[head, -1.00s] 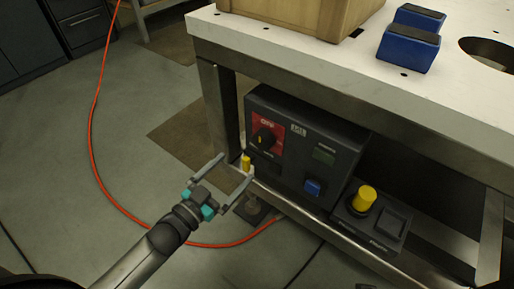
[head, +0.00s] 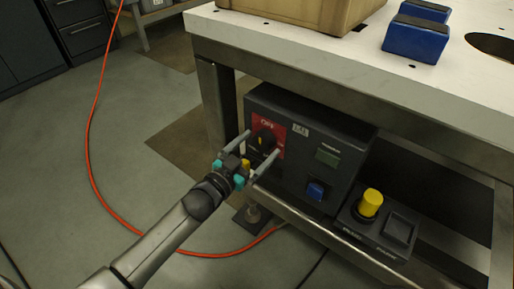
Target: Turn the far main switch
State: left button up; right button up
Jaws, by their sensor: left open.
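The main switch (head: 264,138) is a dark rotary knob on a red plate (head: 270,124) marked OFF, at the left of the dark control box (head: 340,143) under the table. A small yellow mark shows on the knob. My left gripper (head: 262,144) is open, its two fingertips close to the red plate, one at the upper left and one at the lower right of the knob. I cannot tell whether the fingers touch the knob. A small yellow part (head: 246,165) shows between the fingers near the palm. My right gripper is not in view.
A yellow button (head: 370,202) and a dark square button (head: 399,228) sit on a lower box at the right. A blue button (head: 316,190) is on the control box. The white tabletop (head: 300,52) overhangs it. An orange cable (head: 92,130) lies on the floor.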

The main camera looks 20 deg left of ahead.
pick_arm(q)
jog(key=shift+c, duration=0.4)
jog(key=c, duration=1.3)
jog(key=shift+o, duration=0.2)
